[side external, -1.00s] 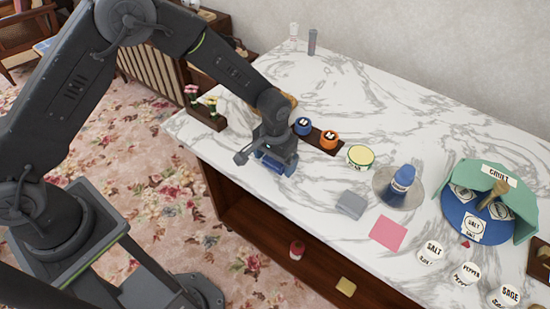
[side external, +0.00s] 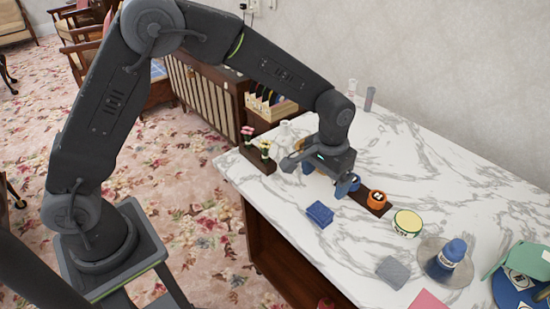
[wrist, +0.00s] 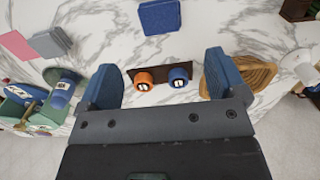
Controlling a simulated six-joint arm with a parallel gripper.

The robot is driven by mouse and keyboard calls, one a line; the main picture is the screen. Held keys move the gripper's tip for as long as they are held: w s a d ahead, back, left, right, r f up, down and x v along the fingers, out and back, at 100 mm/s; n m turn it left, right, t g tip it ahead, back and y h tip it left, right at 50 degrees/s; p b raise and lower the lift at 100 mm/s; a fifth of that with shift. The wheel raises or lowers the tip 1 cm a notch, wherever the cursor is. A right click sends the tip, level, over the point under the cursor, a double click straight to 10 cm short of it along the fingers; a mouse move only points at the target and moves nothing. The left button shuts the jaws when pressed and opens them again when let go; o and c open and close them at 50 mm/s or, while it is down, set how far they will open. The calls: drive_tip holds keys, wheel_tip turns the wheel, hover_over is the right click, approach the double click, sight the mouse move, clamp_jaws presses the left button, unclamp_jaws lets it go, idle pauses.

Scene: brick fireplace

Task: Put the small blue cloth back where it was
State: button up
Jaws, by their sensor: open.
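The small blue cloth (side external: 320,214) is a folded block lying on the marble counter near its front edge. It also shows at the top of the wrist view (wrist: 160,17), beyond my fingertips. My gripper (side external: 328,176) is open and empty, behind the cloth and apart from it. In the wrist view its blue fingers (wrist: 163,78) stand wide apart, on either side of an orange jar (wrist: 144,80) and a blue jar (wrist: 178,79) on a dark tray. How high the fingers are above the jars I cannot tell.
A flower planter (side external: 257,157) is at the left end, and a round wooden board (wrist: 250,75) is beside one finger. Counter around the blue cloth is clear.

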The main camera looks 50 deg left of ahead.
drive_tip(key=s+a+r+t, duration=0.1)
drive_tip(key=s+a+r, duration=0.35)
drive_tip(key=r, duration=0.25)
drive_tip(key=s+a+r+t, duration=0.2)
drive_tip(key=s+a+r, duration=0.1)
drive_tip(key=s+r, duration=0.3)
drive_tip(key=s+a+r+t, duration=0.1)
drive_tip(key=s+a+r, duration=0.1)
drive_tip(key=s, duration=0.4)
drive_tip(key=s+a+r+t, duration=0.1)
drive_tip(key=s+a, duration=0.2)
drive_tip(key=s, duration=0.4)
drive_tip(key=shift+a+r+t, duration=0.25)
drive_tip(key=shift+r+t, duration=0.05)
drive_tip(key=shift+r, duration=0.1)
